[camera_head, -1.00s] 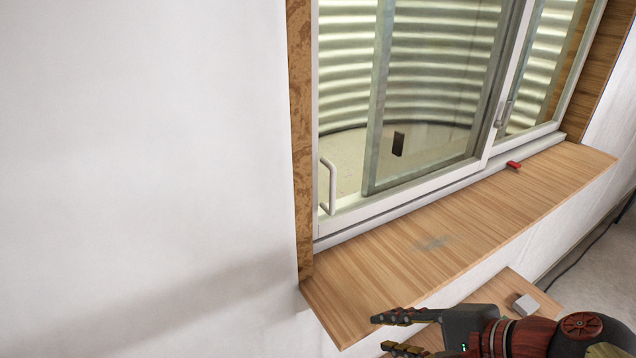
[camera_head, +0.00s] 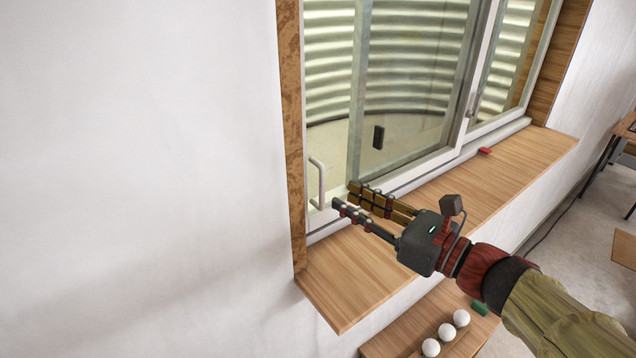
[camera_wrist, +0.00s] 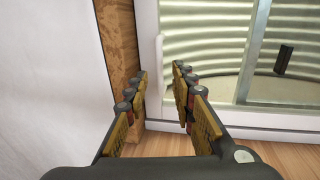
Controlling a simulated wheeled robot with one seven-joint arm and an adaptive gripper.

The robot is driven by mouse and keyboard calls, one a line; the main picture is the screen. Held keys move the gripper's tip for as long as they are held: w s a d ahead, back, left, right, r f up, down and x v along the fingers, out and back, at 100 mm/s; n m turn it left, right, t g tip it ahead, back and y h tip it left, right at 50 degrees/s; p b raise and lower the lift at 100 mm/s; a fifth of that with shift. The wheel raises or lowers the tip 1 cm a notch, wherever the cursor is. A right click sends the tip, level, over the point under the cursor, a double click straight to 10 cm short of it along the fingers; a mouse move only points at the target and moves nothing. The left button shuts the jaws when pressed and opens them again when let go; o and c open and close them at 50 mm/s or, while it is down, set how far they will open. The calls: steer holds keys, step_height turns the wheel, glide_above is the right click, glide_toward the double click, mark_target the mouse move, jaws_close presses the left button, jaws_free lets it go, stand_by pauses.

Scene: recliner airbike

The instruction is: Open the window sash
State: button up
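The window sash (camera_head: 340,212) is a white-framed sliding pane at the left of the window. A white D-shaped handle (camera_head: 318,183) stands upright on its left edge. The handle also shows in the wrist view (camera_wrist: 160,65), between the tips of the fingers and beyond them. My gripper (camera_head: 346,196) is open above the sill, just right of the handle, with its fingers pointing at it. No contact with the handle can be made out. In the wrist view, my gripper (camera_wrist: 159,74) has clear space between its two fingers.
A wooden sill (camera_head: 440,200) runs under the window, with a small red piece (camera_head: 484,151) by the track. A brown wooden jamb (camera_head: 291,130) borders the left side. Below, a wooden surface (camera_head: 405,330) carries white balls (camera_head: 446,332). A second handle (camera_head: 473,103) is on the right.

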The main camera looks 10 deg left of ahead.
mark_target(324, 187)
steer(key=p+x, duration=0.1)
steer(key=x, duration=0.6)
steer(key=shift+w+a, duration=0.15)
steer(key=shift+a, duration=0.2)
steer(key=c, duration=0.3)
jaws_close()
stand_by(0.3)
